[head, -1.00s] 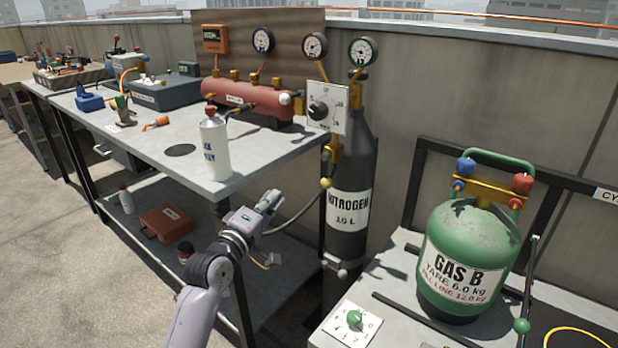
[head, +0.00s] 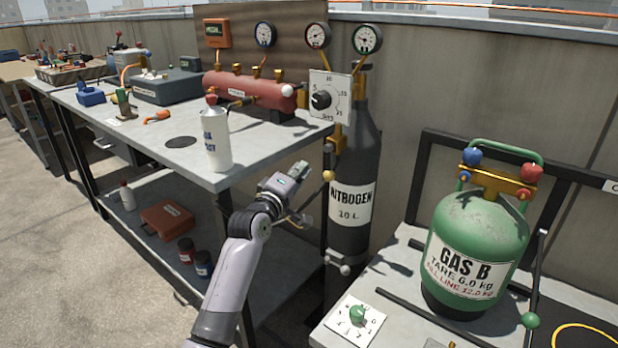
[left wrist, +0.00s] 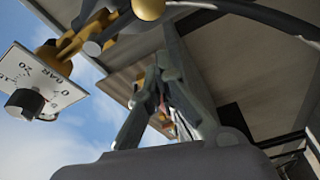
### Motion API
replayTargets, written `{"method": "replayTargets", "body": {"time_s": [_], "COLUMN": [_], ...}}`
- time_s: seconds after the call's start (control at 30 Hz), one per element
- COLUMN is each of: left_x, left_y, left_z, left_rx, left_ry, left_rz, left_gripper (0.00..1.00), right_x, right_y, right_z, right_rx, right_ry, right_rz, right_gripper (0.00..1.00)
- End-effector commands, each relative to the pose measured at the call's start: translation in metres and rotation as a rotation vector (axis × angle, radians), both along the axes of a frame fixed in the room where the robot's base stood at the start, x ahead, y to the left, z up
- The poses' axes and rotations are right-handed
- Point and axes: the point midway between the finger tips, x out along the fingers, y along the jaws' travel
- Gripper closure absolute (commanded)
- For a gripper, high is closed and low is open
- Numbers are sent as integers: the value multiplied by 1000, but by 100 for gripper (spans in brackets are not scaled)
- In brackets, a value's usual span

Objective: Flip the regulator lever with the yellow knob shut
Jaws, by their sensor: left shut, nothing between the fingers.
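The yellow knob (head: 328,175) is a small ball on the regulator lever, below the brass regulator body (head: 338,135) beside the nitrogen cylinder (head: 350,232). In the left wrist view the yellow knob (left wrist: 148,8) shows at the top edge, with the brass body (left wrist: 72,38) left of it. My left gripper (head: 298,171) is shut and empty, just left of the knob with a gap between them in the picture. Its fingers also show in the left wrist view (left wrist: 163,65), below the knob. My right gripper is not in view.
The white dial plate (head: 330,98) with a black knob sits above the lever. The workbench (head: 215,182) with a white bottle (head: 215,140) is left of it. A green gas cylinder (head: 475,240) stands on the right-hand table. A dark hose hangs near my gripper.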

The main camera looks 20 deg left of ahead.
Motion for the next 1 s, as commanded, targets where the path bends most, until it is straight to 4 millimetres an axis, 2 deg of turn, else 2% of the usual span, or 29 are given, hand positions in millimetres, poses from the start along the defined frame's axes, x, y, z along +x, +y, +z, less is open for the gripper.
{"method": "replayTargets", "body": {"time_s": [0.13, 0.4, 0.83, 1.0], "left_x": [2, 3, 5, 10], "left_y": [-15, -22, -22, -23], "left_z": [-5, -6, -5, -6], "left_rx": [-2, 0, -11, -36], "left_ry": [-1, 0, 4, 14], "left_rz": [0, 1, 2, 1], "left_gripper": [100, 100, 100, 100], "right_x": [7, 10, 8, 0], "right_y": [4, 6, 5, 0], "right_z": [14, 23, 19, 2], "right_rx": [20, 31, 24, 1], "right_ry": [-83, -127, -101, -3], "right_rz": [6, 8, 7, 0], "right_gripper": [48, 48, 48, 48]}}
